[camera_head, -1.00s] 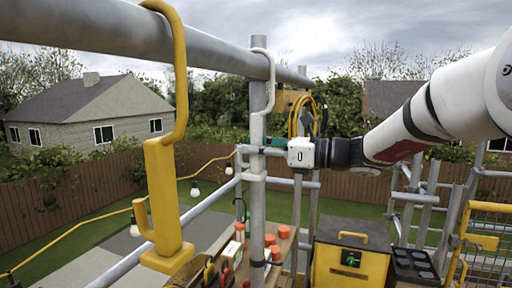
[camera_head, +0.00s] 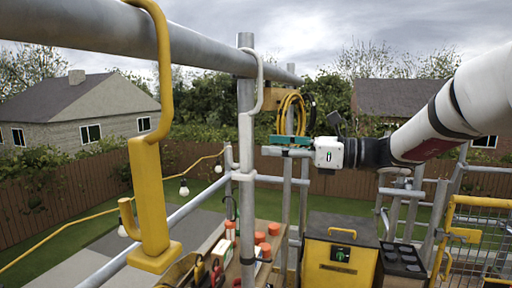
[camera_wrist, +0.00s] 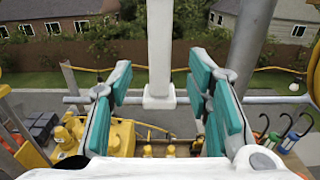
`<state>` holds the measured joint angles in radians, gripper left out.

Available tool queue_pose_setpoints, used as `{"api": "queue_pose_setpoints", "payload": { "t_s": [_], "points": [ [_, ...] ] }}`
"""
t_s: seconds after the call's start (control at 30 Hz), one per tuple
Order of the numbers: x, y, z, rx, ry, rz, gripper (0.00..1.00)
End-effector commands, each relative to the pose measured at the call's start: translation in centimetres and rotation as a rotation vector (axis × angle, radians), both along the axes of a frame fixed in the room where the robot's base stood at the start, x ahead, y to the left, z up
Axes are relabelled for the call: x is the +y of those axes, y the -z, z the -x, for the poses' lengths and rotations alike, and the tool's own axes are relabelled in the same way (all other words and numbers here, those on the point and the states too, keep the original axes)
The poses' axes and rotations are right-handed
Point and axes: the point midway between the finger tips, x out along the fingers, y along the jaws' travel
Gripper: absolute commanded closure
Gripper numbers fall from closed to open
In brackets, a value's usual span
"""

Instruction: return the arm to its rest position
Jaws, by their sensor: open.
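My gripper (camera_head: 290,141), with a white body and teal finger pads, points left, near the upright grey pole (camera_head: 246,160). In the wrist view my gripper (camera_wrist: 160,75) has its two teal-padded fingers spread apart. A white upright bar (camera_wrist: 160,50) shows between the fingers, ending in a wider foot. I cannot tell how far beyond the fingertips it is, but neither finger visibly touches it.
A thick grey pipe (camera_head: 100,30) crosses the top left, with a yellow hook (camera_head: 150,190) and a pale hook (camera_head: 258,85) on it. A yellow-black box (camera_head: 335,265), a black tray (camera_head: 402,258) and a yellow gate (camera_head: 480,225) stand below the arm. A coiled yellow cable (camera_head: 290,110) hangs behind the gripper.

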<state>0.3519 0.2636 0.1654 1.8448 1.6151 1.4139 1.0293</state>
Motion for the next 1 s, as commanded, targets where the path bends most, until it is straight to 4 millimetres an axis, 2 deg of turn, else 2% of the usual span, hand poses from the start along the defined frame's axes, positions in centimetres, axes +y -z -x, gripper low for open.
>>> {"api": "queue_pose_setpoints", "payload": {
  "t_s": [0.1,0.3,0.37,0.47,0.6,0.73,0.87,1.0],
  "points": [
    [-1.9,0.0,0.7,0.0,0.002,0.0,0.55],
    [-3.6,0.0,1.3,0.0,0.0,0.0,0.55],
    [-3.7,0.0,1.4,-0.002,-0.002,0.004,0.55],
    [-2.1,1.1,3.3,-0.046,-0.038,0.116,0.55],
    [0.3,4.2,8.1,-0.179,-0.133,0.401,0.55],
    [0.7,7.9,13.1,-0.35,-0.258,0.699,0.55],
    [-0.6,11.2,17.5,-0.54,-0.401,0.984,0.55],
    [-3.4,14.3,21.4,-0.761,-0.582,1.271,0.55]
  ]
}}
